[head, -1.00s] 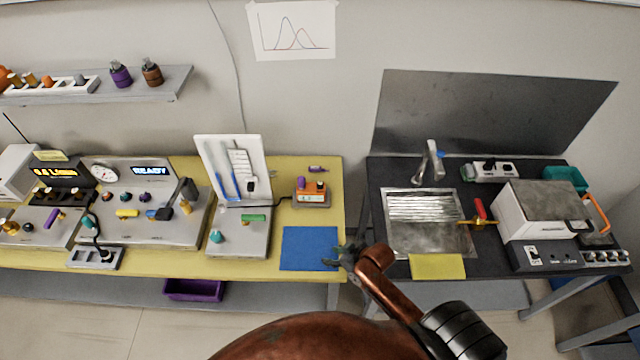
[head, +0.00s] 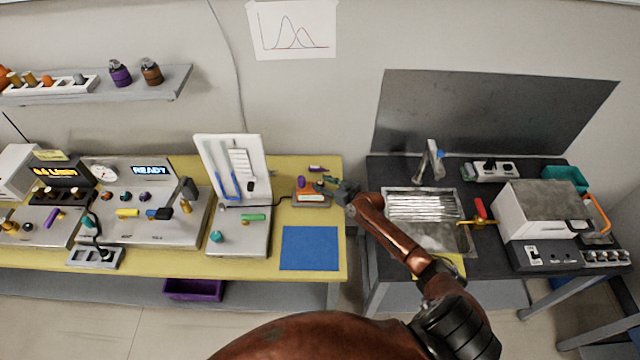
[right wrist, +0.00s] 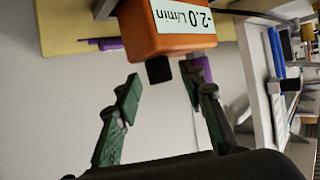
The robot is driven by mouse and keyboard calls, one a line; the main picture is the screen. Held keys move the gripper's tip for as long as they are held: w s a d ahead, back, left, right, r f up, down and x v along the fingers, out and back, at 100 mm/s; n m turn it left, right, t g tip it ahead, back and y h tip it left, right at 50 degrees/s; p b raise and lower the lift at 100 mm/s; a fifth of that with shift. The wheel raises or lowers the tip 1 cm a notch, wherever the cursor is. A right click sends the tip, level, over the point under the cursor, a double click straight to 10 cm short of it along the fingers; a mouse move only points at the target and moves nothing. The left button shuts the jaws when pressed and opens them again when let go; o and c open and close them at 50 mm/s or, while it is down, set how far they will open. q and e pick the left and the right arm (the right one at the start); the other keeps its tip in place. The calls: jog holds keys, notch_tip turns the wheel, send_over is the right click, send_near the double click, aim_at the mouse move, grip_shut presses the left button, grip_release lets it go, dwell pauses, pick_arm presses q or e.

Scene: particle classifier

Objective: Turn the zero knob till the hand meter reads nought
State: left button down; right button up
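The orange hand meter (head: 311,196) stands near the back right of the yellow bench. In the right wrist view the hand meter (right wrist: 165,25) is seen upside down, and its display (right wrist: 184,16) reads -2.0 L/min. A black knob (right wrist: 158,69) sticks out of the meter, and a purple knob (right wrist: 203,66) is partly hidden behind one finger. I cannot tell which is the zero knob. My right gripper (head: 333,184) is at the meter's right side. In the wrist view the right gripper (right wrist: 160,88) is open, its fingers spread to either side of the black knob, apparently not touching it. My left gripper is not in view.
A blue mat (head: 310,249) lies in front of the meter. A white manometer panel (head: 232,166) stands to the left. A purple item (head: 317,169) lies behind the meter. The dark sink bench (head: 376,186) is to the right across a gap.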

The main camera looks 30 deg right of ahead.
jog(key=shift+w+a+f, duration=0.2)
jog(key=shift+w+f, duration=0.1)
jog(key=shift+w, duration=0.3)
jog(key=shift+c, duration=0.5)
grip_shut()
